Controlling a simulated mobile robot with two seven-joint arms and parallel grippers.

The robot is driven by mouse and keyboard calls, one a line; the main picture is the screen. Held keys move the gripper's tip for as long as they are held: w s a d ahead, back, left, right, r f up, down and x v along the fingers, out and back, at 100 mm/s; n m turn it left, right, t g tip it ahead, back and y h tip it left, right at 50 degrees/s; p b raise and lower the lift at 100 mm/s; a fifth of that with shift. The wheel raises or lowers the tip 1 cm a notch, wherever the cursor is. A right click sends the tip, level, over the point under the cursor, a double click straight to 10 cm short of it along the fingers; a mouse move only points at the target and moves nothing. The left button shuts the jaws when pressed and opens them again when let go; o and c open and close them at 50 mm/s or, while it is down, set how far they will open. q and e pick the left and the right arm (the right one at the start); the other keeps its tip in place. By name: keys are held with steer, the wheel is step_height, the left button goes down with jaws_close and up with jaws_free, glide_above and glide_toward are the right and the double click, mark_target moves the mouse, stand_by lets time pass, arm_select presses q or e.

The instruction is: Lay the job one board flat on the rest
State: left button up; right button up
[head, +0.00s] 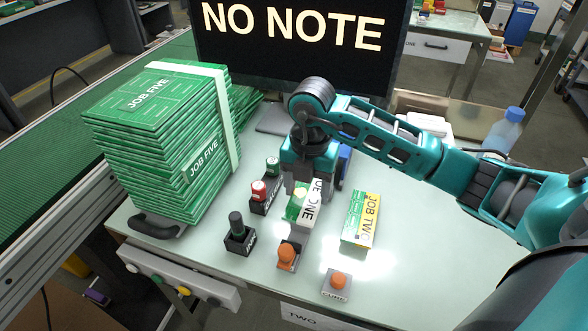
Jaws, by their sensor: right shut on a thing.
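The job one board (309,207), green with a white "JOB ONE" label, is held in my right gripper (302,186) near the middle of the table. My right gripper is shut on it from above and hides its far end. I cannot tell whether the board touches the table or hangs just above it. The job two board (361,219), green and yellow, lies on the table to its right. I cannot pick out which thing is the rest. My left gripper is not in view.
A tall strapped stack of green job five boards (165,140) stands at the left. Red (259,190), green (273,166), black (237,228) and orange (287,253) knobbed pieces stand nearby. A screen (295,45) reads "NO NOTE". The table's right side (430,245) is clear.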

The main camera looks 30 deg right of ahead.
mark_target(307, 194)
steer(key=shift+w, duration=0.15)
steer(key=shift+r, duration=0.1)
steer(key=shift+d+f+b, duration=0.1)
steer(key=shift+f+b, duration=0.65)
steer(key=shift+f, duration=0.8)
steer(key=shift+f+b, duration=0.1)
steer(key=shift+b, duration=0.2)
steer(key=shift+f, duration=0.35)
steer(key=o, duration=1.1)
